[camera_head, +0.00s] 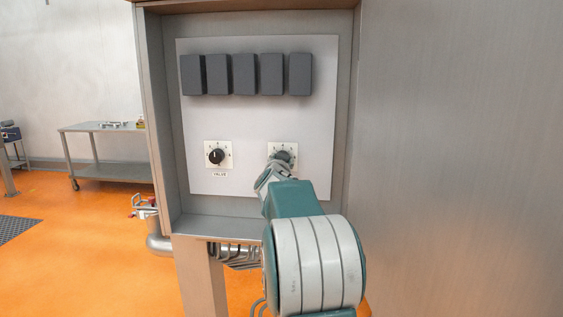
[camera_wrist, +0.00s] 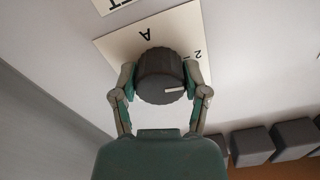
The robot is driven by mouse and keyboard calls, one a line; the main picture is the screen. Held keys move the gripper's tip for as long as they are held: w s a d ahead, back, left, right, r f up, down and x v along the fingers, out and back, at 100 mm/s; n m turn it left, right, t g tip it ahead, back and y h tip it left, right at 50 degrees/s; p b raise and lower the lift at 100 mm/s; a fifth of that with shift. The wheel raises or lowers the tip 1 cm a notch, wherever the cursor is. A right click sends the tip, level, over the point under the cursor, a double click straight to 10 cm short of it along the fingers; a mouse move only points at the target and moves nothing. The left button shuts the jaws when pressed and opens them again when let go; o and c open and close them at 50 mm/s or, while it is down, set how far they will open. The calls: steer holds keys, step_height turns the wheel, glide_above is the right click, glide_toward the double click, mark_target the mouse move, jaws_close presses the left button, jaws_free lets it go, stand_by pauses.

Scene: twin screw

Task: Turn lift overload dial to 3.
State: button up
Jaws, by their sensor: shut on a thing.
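The dial my gripper holds (camera_wrist: 158,68) is a round black knob with a white pointer line, on a cream plate (camera_wrist: 110,45). In the wrist view the pointer aims to the right; an "A" and a "2" show on the plate, the other marks being hidden. My gripper (camera_wrist: 160,78) is shut on this knob, one finger on each side. In the head view it is the right-hand dial (camera_head: 284,148) on the panel, partly covered by my gripper (camera_head: 279,163). Its name label is hidden there; only a label ending, apparently "ET", shows in the wrist view.
A second dial (camera_head: 216,156), labelled "VALVE", is to the left on the same grey panel (camera_head: 250,120). A row of several dark blocks (camera_head: 245,74) sticks out above the dials. Cabinet walls (camera_head: 160,120) frame the panel. A metal table (camera_head: 105,138) stands far left.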

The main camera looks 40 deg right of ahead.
steer(key=m, duration=0.3)
steer(key=shift+m, duration=0.4)
steer(key=shift+f+m, duration=0.1)
steer(key=shift+m, duration=1.9)
steer(key=o, duration=1.1)
steer(key=shift+o, duration=0.2)
steer(key=v, duration=1.2)
steer(key=shift+w, duration=0.15)
